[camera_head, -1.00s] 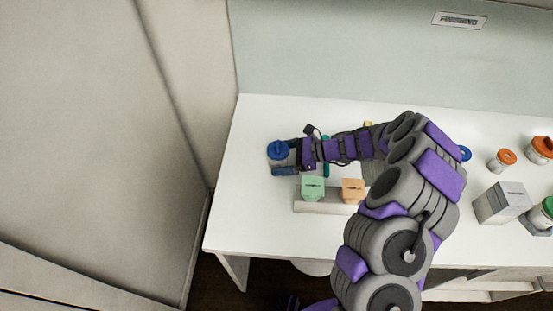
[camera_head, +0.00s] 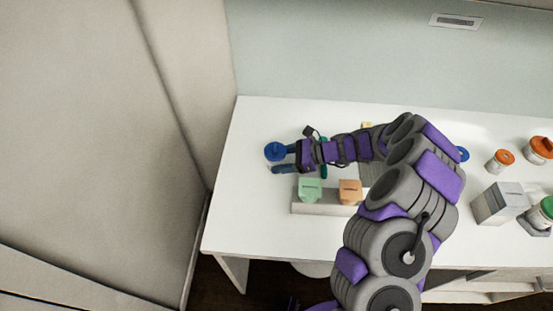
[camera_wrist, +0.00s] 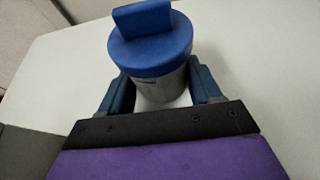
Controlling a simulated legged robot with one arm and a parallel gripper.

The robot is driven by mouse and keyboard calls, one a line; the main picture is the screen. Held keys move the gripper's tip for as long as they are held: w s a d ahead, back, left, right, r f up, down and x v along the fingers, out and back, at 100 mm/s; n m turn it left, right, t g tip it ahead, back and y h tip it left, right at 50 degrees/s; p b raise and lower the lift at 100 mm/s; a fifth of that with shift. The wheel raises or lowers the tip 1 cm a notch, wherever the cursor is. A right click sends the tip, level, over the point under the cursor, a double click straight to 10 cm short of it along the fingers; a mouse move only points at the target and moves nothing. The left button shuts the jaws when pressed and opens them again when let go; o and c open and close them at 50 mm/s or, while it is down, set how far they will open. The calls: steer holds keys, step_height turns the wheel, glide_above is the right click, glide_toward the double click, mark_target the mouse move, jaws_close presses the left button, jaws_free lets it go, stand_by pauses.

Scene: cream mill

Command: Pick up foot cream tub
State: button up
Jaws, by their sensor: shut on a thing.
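A tub with a blue lid and a grey body (camera_wrist: 160,88) stands between the two blue fingers of my gripper (camera_wrist: 162,86) in the wrist view. The fingers are shut on its body, one on each side. The lid has a raised blue block on top. In the head view the same tub (camera_head: 275,151) is at the left end of the white table, at the tips of my gripper (camera_head: 279,159). Its label is not readable, and whether its base touches the table is unclear.
On the white table (camera_head: 245,225), a low grey stand (camera_head: 325,208) holds a green box (camera_head: 310,190) and an orange box (camera_head: 350,192), near my wrist. Orange-lidded jars (camera_head: 502,160) and a grey box (camera_head: 498,204) stand at right. A wall rises behind.

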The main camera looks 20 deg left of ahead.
steer(key=shift+a+r, duration=0.15)
steer(key=shift+r, duration=0.4)
step_height(320, 180, up, 17)
steer(key=p, duration=0.4)
steer(key=shift+p, duration=0.4)
